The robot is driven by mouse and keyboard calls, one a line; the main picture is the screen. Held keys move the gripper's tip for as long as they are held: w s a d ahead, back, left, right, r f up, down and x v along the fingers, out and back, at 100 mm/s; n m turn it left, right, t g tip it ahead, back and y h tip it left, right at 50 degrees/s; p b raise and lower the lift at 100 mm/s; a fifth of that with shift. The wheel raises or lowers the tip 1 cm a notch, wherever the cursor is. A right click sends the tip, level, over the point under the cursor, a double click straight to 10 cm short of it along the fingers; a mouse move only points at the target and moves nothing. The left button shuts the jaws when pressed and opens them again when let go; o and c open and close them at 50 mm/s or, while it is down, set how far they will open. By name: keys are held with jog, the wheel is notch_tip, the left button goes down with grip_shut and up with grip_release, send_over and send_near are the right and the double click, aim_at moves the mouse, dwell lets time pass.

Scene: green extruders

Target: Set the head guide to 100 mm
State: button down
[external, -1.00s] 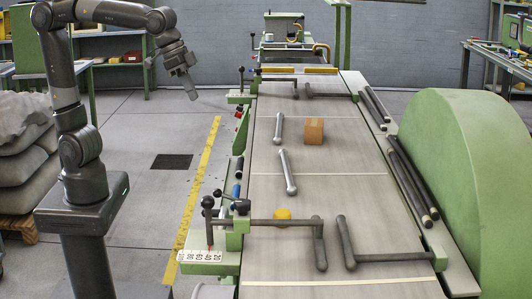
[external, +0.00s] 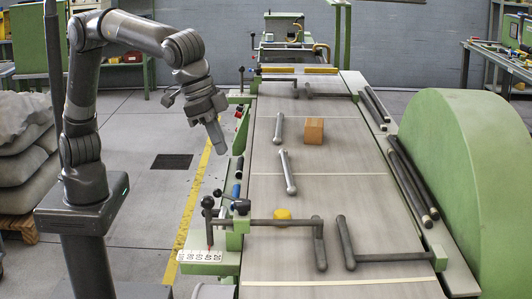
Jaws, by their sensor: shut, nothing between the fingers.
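The near guide assembly stands at the left edge of the machine bed. It has a white scale (external: 200,256) with printed numbers on a green bracket, an upright dark handle with a round knob (external: 208,202), and a clamp lever (external: 232,197) beside it. A horizontal rod (external: 275,222) runs from it to a dark guide bar (external: 319,244) over the bed. The scale figures are too small to read surely. A red pointer shows at the scale's top edge. My gripper (external: 219,148) is shut and empty, pointing down, above and behind the near guide, left of the bed.
A large green housing (external: 462,190) stands right. The floor left of the bed is open.

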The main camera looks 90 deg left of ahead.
aim_at(237, 212)
jog(key=shift+s+d+f, duration=0.1)
jog(key=shift+d+f, duration=0.05)
jog(key=shift+d, duration=0.4)
jog(key=shift+d+f, duration=0.15)
jog(key=shift+d, duration=0.4)
jog(key=shift+f, duration=0.1)
jog(key=x, duration=0.9)
jog(key=shift+s+a+f, duration=0.15)
jog(key=shift+s+f, duration=0.15)
jog(key=shift+s, duration=0.25)
jog(key=shift+s+a+f, duration=0.1)
jog(key=shift+s+f, duration=0.25)
jog(key=shift+s, duration=0.25)
jog(key=shift+s+a+f, duration=0.15)
jog(key=shift+s, duration=0.5)
